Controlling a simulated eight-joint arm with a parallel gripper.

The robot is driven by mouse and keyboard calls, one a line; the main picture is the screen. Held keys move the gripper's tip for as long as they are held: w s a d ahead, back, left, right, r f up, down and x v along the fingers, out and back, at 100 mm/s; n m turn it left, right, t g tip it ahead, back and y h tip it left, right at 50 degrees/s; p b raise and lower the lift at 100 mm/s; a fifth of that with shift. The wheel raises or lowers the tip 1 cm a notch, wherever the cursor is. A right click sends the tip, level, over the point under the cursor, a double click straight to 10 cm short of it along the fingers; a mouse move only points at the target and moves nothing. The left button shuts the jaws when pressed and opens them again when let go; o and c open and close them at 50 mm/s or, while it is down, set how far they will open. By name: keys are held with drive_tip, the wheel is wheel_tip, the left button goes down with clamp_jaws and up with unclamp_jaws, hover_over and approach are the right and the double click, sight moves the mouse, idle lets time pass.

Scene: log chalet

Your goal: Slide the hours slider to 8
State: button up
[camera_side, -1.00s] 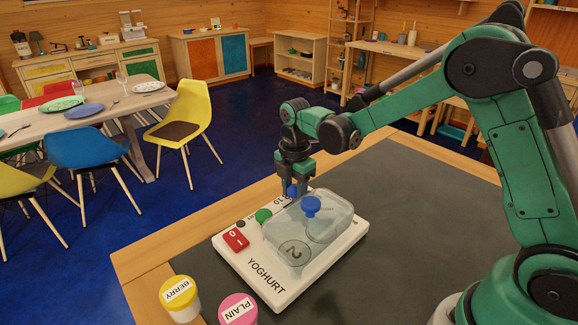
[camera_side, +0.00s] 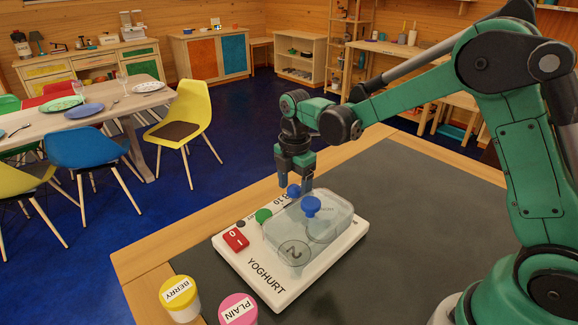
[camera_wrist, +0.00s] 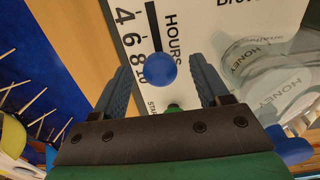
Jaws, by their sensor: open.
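The hours slider's round blue knob (camera_side: 293,191) is at the far side of the white yoghurt maker (camera_side: 259,283). In the wrist view the knob (camera_wrist: 160,70) hides the lower part of the dark HOURS slot (camera_wrist: 153,18). It appears beside the printed 8 and 10, but its raised cap hides the exact setting. My gripper (camera_side: 295,182) is open just above the knob. In the wrist view its fingers (camera_wrist: 163,85) stand either side of the knob with gaps, seemingly not touching it.
A clear lid (camera_side: 335,215) with a blue knob (camera_side: 311,206) covers jars beside the slider. Yellow (camera_side: 180,300) and pink (camera_side: 238,311) tubs stand in front. The grey mat (camera_side: 420,195) is clear at right.

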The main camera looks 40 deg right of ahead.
sight(294, 185)
drive_tip(key=shift+r, duration=2.25)
drive_tip(key=shift+r, duration=0.1)
drive_tip(key=shift+s+r+m, duration=0.25)
drive_tip(key=shift+r+m, duration=0.05)
drive_tip(key=shift+m, duration=0.1)
drive_tip(key=s+r+m+t, duration=0.1)
drive_tip(key=m, duration=0.1)
drive_tip(key=s+r+m+t, duration=0.1)
drive_tip(key=s+m, duration=0.1)
drive_tip(key=m, duration=0.1)
drive_tip(key=s+r+m+t, duration=0.1)
drive_tip(key=s+r+m, duration=0.1)
drive_tip(key=shift+s+a, duration=0.15)
drive_tip(key=shift+a, duration=0.05)
drive_tip(key=s+m+t, duration=0.1)
drive_tip(key=m, duration=0.1)
drive_tip(key=s+m+t, duration=0.1)
drive_tip(key=s+m, duration=0.1)
drive_tip(key=m, duration=0.1)
drive_tip(key=s+m+t, duration=0.1)
drive_tip(key=s+m, duration=0.1)
drive_tip(key=m, duration=0.1)
drive_tip(key=shift+s+a, duration=0.15)
drive_tip(key=shift+s, duration=0.05)
drive_tip(key=m, duration=0.1)
drive_tip(key=s+m+t, duration=0.1)
drive_tip(key=shift+f+m, duration=0.25)
drive_tip(key=shift+m, duration=0.05)
